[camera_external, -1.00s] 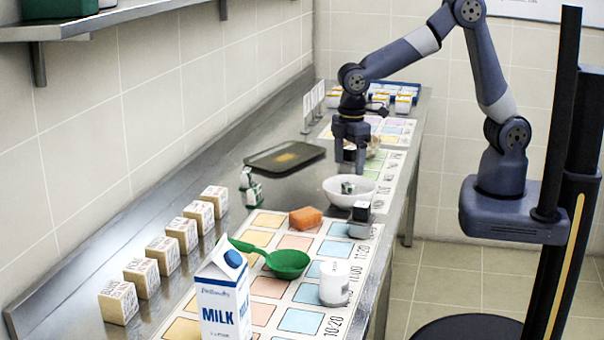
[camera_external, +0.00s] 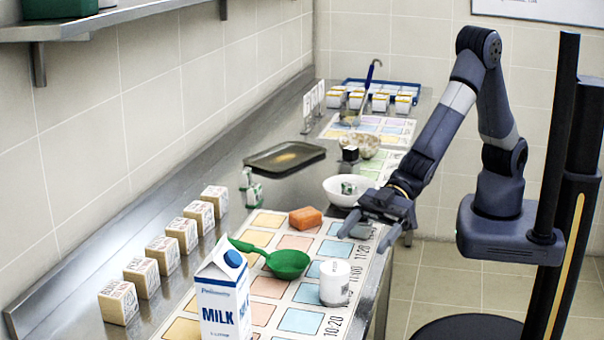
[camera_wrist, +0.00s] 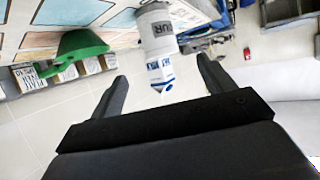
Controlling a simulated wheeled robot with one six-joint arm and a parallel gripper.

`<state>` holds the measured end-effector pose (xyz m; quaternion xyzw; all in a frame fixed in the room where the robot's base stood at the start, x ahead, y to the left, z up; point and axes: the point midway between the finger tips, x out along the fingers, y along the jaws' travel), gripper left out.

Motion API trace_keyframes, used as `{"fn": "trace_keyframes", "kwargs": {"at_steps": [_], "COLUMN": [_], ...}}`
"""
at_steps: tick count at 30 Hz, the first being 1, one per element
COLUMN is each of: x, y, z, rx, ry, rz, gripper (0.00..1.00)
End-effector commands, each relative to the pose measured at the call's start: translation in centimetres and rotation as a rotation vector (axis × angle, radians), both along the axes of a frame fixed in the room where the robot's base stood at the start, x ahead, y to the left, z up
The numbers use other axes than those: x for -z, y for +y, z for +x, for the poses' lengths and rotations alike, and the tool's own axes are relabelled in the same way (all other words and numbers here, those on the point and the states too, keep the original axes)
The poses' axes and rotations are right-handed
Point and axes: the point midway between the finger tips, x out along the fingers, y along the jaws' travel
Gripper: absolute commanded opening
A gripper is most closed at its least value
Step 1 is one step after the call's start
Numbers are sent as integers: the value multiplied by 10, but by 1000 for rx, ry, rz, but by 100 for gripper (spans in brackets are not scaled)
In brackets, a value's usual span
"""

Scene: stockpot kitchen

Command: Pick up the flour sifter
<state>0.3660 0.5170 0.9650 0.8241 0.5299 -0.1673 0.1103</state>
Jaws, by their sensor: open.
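The flour sifter is a white cylinder (camera_external: 334,283) standing upright on the printed mat near the counter's right edge. In the wrist view it shows near the top as a grey and white cylinder (camera_wrist: 158,28) with the letters "UR", seen inverted. My gripper (camera_external: 364,238) is open and empty, above the mat's right edge, behind the sifter and apart from it. In the wrist view the two fingers (camera_wrist: 161,76) are spread wide with nothing between them at close range.
A green scoop (camera_external: 288,263) lies left of the sifter, with a milk carton (camera_external: 222,300) in front. An orange sponge (camera_external: 305,218) and a white bowl (camera_external: 348,189) stand behind.

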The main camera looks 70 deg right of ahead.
Motion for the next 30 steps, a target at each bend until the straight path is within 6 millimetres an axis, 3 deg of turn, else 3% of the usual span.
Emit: {"fn": "trace_keyframes", "kwargs": {"at_steps": [12,20,30], "x": [17,21,36], "y": [42,54,85], "z": [14,21,38], "rx": [-10,-9,-9], "ry": [1,0,-1], "rz": [11,12,11], "gripper": [77,77,77]}}
